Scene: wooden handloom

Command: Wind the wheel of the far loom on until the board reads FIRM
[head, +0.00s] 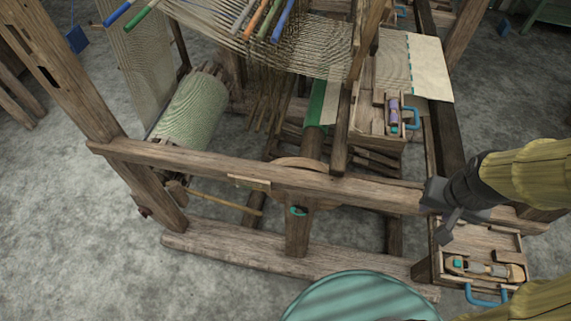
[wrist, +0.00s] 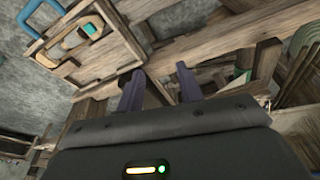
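A wooden loom fills the head view, with a front beam (head: 330,180) across it. A teal ring-like piece (head: 297,211) sits on the post below. A small plain wooden board (head: 248,182) is on the beam; I can read no word on it. I cannot tell whether this is the far loom. My gripper (head: 438,214) is over the beam's right part, well right of the wheel. In the wrist view its two fingers (wrist: 160,88) are apart with nothing between them.
A wooden tray (head: 452,250) with a blue handle and a shuttle-like tool is below my gripper; it seems to show in the wrist view (wrist: 72,68). Another tray (head: 368,122) holds a purple piece. A cloth roll (head: 192,112) is at left. A teal round top (head: 355,298) is in front.

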